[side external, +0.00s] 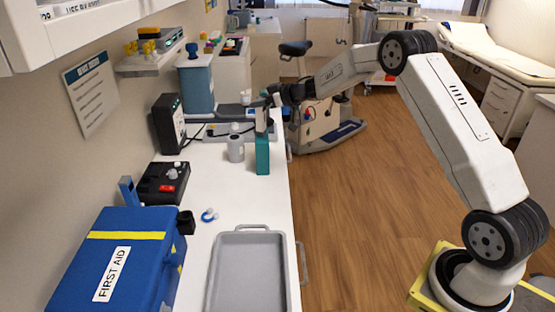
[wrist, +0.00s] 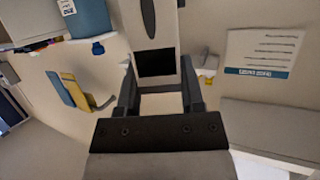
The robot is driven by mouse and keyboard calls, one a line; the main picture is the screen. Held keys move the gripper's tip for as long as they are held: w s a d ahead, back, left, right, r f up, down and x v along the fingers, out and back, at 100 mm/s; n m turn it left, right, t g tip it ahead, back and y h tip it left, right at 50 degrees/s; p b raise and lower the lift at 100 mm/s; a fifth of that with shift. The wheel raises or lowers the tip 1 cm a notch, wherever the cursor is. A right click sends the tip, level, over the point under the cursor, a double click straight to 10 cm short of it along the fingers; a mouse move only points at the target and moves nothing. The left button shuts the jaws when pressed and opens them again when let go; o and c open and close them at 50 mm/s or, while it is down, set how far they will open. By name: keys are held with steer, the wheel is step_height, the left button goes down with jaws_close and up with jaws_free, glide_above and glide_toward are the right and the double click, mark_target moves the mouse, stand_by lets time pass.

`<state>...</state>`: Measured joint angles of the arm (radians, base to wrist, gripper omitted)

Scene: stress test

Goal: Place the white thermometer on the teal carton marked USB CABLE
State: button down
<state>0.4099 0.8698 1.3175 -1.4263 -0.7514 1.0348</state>
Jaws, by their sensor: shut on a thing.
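My gripper (side external: 265,101) is shut on the white thermometer (side external: 261,119), which hangs upright below it in the side external view. The teal carton (side external: 262,155) stands upright on the white counter, directly under the thermometer in that view. The thermometer's lower end shows close to the carton's top; I cannot tell whether they touch. In the wrist view the thermometer (wrist: 153,25), with a dark oval and a black square window, lies between the two fingers of my gripper (wrist: 158,90). The carton's marking cannot be read, and the carton is not clear in the wrist view.
A white bottle (side external: 236,148) stands just left of the carton. A black box (side external: 168,124) and a blue container (side external: 197,88) stand near the wall. A grey tray (side external: 248,270) and a blue first aid box (side external: 125,255) are nearer. The counter's right edge is close to the carton.

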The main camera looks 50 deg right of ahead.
steer(key=shift+c, duration=1.1)
jaws_free()
steer(key=shift+f, duration=0.1)
steer(key=shift+r, duration=0.2)
steer(key=v, duration=1.2)
steer(key=shift+a, duration=0.1)
